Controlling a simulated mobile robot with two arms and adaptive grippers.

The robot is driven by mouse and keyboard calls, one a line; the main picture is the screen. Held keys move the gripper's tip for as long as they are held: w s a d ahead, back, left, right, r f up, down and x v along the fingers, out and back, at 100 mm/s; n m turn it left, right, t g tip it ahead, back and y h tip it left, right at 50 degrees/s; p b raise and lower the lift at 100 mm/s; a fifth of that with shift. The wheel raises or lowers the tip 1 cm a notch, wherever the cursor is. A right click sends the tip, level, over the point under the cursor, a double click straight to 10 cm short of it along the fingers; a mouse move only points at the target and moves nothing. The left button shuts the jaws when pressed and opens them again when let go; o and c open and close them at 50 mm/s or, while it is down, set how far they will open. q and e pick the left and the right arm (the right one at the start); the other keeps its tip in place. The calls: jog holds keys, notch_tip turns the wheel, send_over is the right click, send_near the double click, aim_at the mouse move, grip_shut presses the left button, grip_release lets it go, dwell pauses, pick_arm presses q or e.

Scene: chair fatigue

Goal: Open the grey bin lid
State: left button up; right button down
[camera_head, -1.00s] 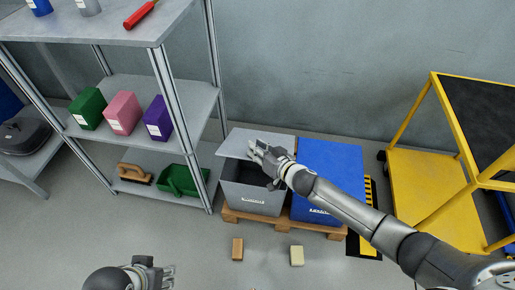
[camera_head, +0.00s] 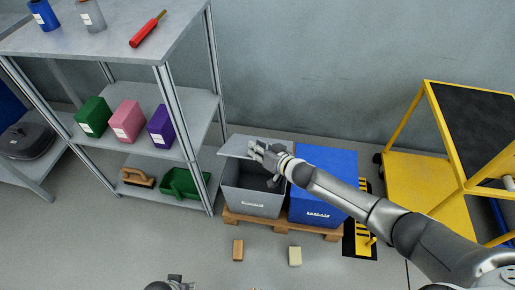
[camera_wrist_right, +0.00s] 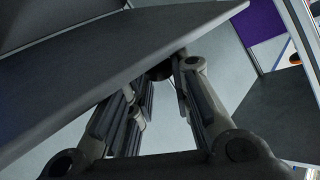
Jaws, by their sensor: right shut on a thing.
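The grey bin (camera_head: 254,203) stands on a wooden pallet, left of a blue bin. Its grey lid (camera_head: 236,145) is raised at the front, and the dark inside shows below it. My right gripper (camera_head: 255,151) is at the lid's right part, above the bin opening. In the right wrist view the lid (camera_wrist_right: 100,70) is a dark slanted plate, and my right gripper (camera_wrist_right: 160,85) is shut on its edge; the exact contact is partly hidden. My left gripper (camera_head: 177,283) only just shows at the bottom edge, and its fingers cannot be made out.
The closed blue bin (camera_head: 325,180) is directly right of the grey one, on the same pallet (camera_head: 282,225). A metal shelf (camera_head: 183,130) stands to the left. A yellow cart (camera_head: 420,180) is at the right. Two small blocks, brown (camera_head: 238,250) and pale (camera_head: 295,256), lie on the floor in front.

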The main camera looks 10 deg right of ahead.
pick_arm(q)
jog(key=s+f+p, duration=0.1)
jog(key=s+f, duration=0.2)
jog(key=f, duration=0.2)
jog(key=shift+s+a+f, duration=0.15)
jog(key=shift+s+a, duration=0.05)
jog(key=shift+s, duration=0.05)
pick_arm(e)
jog(key=shift+w+d+r, duration=0.15)
jog(key=shift+w+r, duration=0.2)
jog(key=shift+r, duration=0.05)
jog(key=c, duration=1.3)
grip_release()
jog(key=shift+o, duration=0.2)
jog(key=shift+s, duration=0.1)
jog(key=v, duration=1.1)
jog(key=shift+s+d+r, duration=0.2)
jog(key=shift+d+r, duration=0.05)
jog(key=shift+r, duration=0.1)
